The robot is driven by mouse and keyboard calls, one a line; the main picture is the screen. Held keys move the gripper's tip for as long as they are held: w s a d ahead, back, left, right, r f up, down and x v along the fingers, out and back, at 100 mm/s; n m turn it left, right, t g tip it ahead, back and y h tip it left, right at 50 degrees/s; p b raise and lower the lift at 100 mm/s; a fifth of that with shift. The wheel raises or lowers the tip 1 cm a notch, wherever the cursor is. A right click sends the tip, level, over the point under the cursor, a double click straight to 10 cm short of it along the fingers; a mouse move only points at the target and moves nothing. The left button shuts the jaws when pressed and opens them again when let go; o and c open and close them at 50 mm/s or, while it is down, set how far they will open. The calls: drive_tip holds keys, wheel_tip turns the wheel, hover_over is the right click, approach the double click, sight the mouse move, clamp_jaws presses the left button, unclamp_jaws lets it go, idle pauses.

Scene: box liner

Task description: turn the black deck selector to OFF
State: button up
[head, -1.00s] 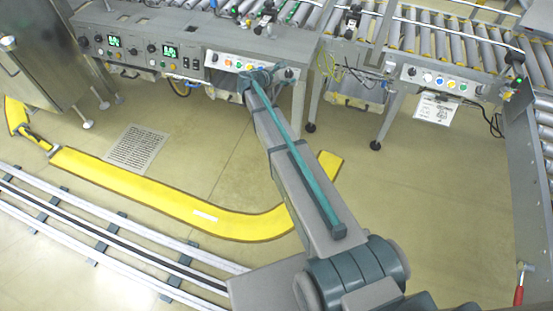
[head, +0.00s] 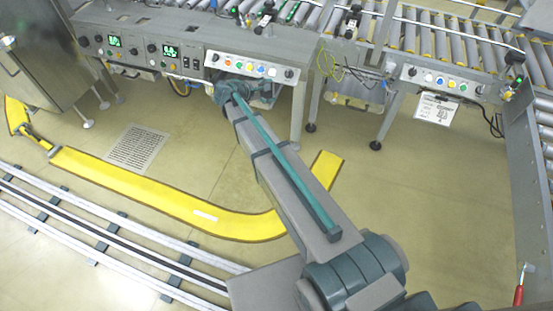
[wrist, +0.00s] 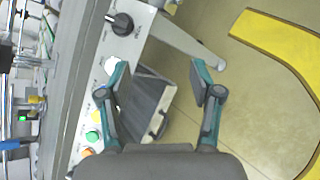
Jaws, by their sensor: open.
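A black knob (wrist: 121,24) stands out from the light button panel in the upper part of the wrist view. It matches the knob (head: 289,73) at the right end of the middle panel (head: 232,58) in the head view. Its printed labels are too small to read. My gripper (wrist: 158,78) is open and empty, with its two fingers spread below the knob in the picture. The left finger overlaps the panel by the white button; the right finger is over the floor. In the head view my gripper (head: 240,92) is in front of and below the panel.
Another black knob (head: 214,58) sits at that panel's left end, with coloured buttons between. A second button panel (head: 440,80) stands to the right. Roller conveyors (head: 450,40) run behind. A table leg (wrist: 185,38) is near the knob. Open floor lies in front.

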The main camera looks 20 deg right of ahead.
drive_tip(key=s+a+f+m+g+y+p, duration=0.1)
drive_tip(key=s+a+f+m+g+y, duration=0.1)
drive_tip(key=s+f, duration=0.6)
drive_tip(key=s+a+f+m+g+y+p, duration=0.1)
drive_tip(key=s+f+m+g+y, duration=0.2)
drive_tip(key=s+f, duration=0.6)
drive_tip(key=shift+s+a+m+y+p, duration=0.35)
drive_tip(key=shift+s+m, duration=0.85)
drive_tip(key=shift+s, duration=0.6)
drive_tip(key=s+a+f+m+g+y+p, duration=0.1)
drive_tip(key=s+m+g+p, duration=0.1)
drive_tip(key=s, duration=1)
drive_tip(key=s+a+f+m+g+y+p, duration=0.1)
drive_tip(key=s+a+m+g+y+p, duration=0.1)
drive_tip(key=s, duration=1)
drive_tip(key=s+a+f+m+g+y+p, duration=0.1)
drive_tip(key=s+a+g+y+p, duration=0.1)
drive_tip(key=s, duration=1)
drive_tip(key=shift+m+g+p, duration=0.3)
drive_tip(key=shift+m+p, duration=0.1)
drive_tip(key=shift+p, duration=0.45)
drive_tip(key=shift+a, duration=0.1)
